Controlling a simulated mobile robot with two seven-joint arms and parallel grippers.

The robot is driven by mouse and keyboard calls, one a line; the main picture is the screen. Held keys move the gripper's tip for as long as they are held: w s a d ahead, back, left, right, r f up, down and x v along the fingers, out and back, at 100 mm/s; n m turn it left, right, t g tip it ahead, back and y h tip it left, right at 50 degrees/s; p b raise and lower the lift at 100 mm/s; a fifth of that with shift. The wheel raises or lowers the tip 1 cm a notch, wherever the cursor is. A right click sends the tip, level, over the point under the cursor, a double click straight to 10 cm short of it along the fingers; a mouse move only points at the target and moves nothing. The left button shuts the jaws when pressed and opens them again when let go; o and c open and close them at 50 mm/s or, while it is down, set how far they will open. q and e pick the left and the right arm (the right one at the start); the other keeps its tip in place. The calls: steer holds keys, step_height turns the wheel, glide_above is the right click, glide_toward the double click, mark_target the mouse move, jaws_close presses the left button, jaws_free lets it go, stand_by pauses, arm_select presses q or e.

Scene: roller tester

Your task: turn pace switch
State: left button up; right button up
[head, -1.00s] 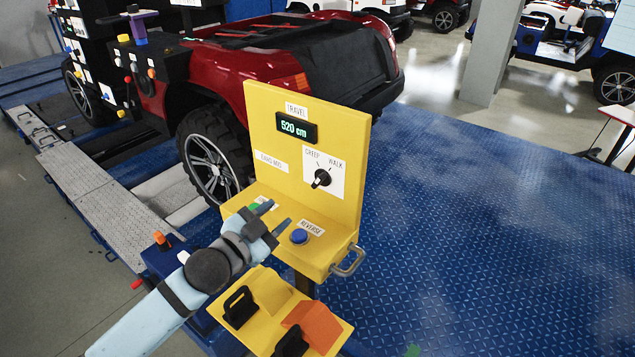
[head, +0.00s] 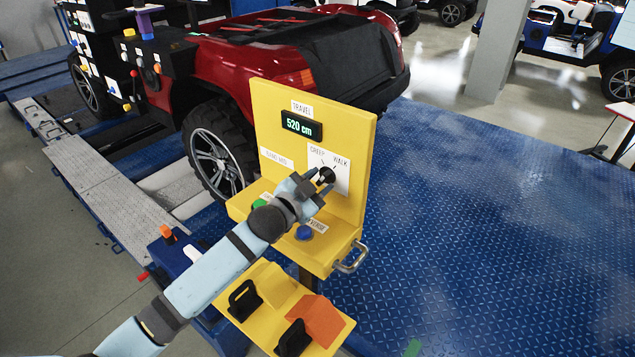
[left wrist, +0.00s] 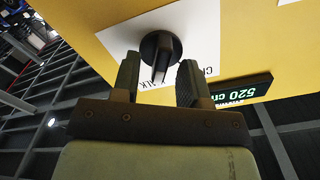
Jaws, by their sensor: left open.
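The pace switch is a black rotary knob (head: 326,175) on a white plate marked CREEP and WALK, on the upright yellow panel (head: 345,128). My left gripper (head: 312,186) is at the panel, just in front of the knob. In the left wrist view the knob (left wrist: 160,50) shows between and just beyond the two fingertips of my open left gripper (left wrist: 160,80). Whether a finger touches it I cannot tell. In the head view the gripper partly covers the knob, so its pointer direction is unclear. My right gripper is not in view.
A display (head: 302,125) reads 520 cm above the knob. A blue button (head: 304,232) and a green button (head: 260,203) sit on the ledge below, close to my left gripper. A metal handle (head: 351,258) sticks out at the ledge's right. A red vehicle (head: 290,50) stands behind.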

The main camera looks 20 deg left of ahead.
arm_select(q)
steer(key=shift+c, duration=0.4)
jaws_close()
steer(key=shift+r+n+p, duration=0.15)
steer(key=shift+n+p, duration=0.9)
steer(key=shift+n, duration=0.25)
steer(key=n+p, duration=0.2)
steer(key=n, duration=0.1)
steer(key=shift+a+n, duration=0.1)
steer(key=shift+n, duration=0.2)
steer(key=n+p, duration=0.1)
steer(key=n, duration=0.2)
steer(key=shift+p, duration=0.4)
steer(key=shift+n+p, duration=0.3)
steer(key=shift+n, duration=1)
